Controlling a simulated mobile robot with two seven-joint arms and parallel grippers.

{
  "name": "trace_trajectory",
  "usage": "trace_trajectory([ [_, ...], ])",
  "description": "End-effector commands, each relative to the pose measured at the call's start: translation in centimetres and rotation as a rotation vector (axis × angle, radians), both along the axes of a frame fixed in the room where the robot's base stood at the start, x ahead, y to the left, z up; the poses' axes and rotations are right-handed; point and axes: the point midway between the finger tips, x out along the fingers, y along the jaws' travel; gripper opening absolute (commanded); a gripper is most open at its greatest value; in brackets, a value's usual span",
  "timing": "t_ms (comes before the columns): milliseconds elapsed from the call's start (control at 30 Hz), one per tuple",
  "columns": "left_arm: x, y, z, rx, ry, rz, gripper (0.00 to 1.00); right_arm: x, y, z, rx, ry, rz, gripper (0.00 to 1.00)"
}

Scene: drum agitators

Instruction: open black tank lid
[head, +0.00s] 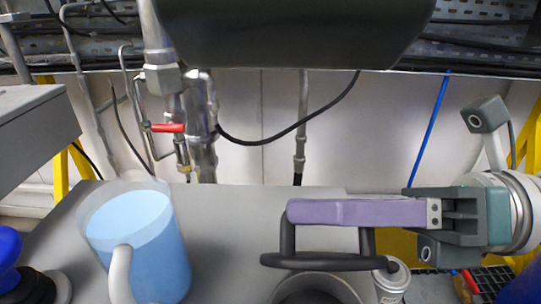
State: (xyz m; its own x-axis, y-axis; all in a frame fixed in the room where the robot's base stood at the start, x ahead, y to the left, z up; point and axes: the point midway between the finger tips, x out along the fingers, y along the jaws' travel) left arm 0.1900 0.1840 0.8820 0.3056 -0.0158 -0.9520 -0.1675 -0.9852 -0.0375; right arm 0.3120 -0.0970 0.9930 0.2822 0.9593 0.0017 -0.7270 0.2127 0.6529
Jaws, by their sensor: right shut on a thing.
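A large dark, nearly black rounded body (290,35) fills the top middle of the head view. My left gripper is not in view.
A grey table top (235,225) lies below. It bears a clear pitcher of blue liquid (150,250) at left, a round grey vessel (315,290) at the bottom middle and a small can (391,280). Pipes with a red-handled valve (167,128) run behind.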

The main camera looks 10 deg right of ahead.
Motion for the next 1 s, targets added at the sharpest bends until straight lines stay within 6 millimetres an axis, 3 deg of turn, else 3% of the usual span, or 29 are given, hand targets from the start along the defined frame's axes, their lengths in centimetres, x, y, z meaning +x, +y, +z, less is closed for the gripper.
trace_trajectory([
  [733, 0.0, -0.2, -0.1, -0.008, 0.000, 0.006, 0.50, 0.2, -0.2, -0.3, -0.006, 0.011, -0.006, 0.00],
  [1000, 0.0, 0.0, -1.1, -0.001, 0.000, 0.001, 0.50, 2.8, -1.0, -0.3, 0.069, 0.286, -0.007, 0.00],
])
